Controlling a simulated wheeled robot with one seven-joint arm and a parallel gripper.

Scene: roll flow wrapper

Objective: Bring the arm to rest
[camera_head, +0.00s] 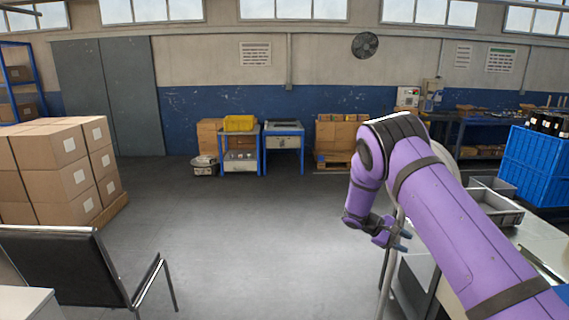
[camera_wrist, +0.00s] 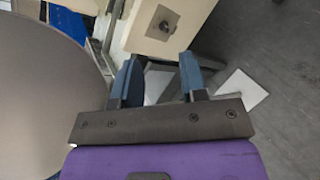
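My gripper (camera_head: 404,241) is at the end of my purple arm, on the right side of the head view. It hangs in the air beside the left edge of the grey-white worktable. In the wrist view my gripper (camera_wrist: 158,82) shows two dark blue fingers standing apart. I see nothing held between them. Behind the fingers are a cream-coloured block-like part (camera_wrist: 155,27) and grey floor.
A table with grey trays (camera_head: 490,208) and a blue crate (camera_head: 535,165) stands at right. A round grey disc (camera_wrist: 40,95) fills the wrist view's left. A black chair (camera_head: 60,265) and stacked boxes (camera_head: 50,175) are at left. The middle floor is clear.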

